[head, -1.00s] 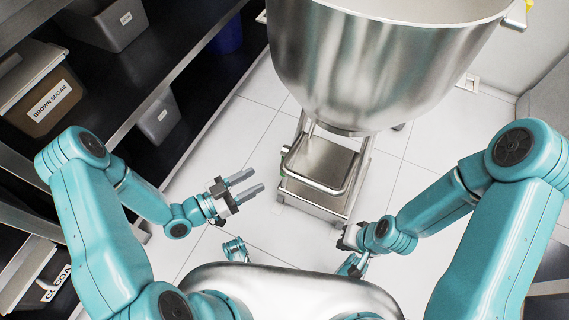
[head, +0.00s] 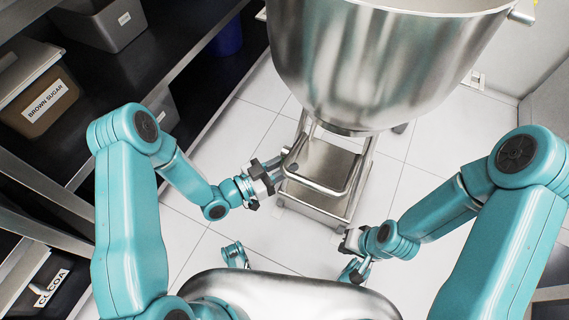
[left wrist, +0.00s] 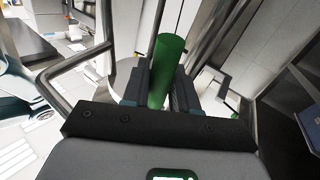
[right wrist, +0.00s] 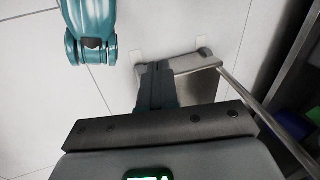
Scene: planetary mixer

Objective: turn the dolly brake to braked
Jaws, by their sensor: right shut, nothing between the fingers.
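The dolly (head: 318,205) is a metal frame with a low step under the big steel bowl. A bent metal bar (head: 318,187) loops around its left front side. No marked brake can be made out for certain. My left gripper (head: 276,167) is open at the left end of this bar; contact cannot be told. In the left wrist view a green cylinder (left wrist: 168,65) shows between the left fingers (left wrist: 160,88), but its distance is unclear. My right gripper (head: 350,240) is shut and empty near the dolly's front right corner; its fingers also show in the right wrist view (right wrist: 156,85).
The steel mixing bowl (head: 385,70) overhangs the dolly. Dark shelves at left hold a brown sugar bin (head: 40,92), a grey bin (head: 108,22) and a cocoa bin (head: 50,287). Pale tiled floor (head: 240,125) is clear between shelf and dolly.

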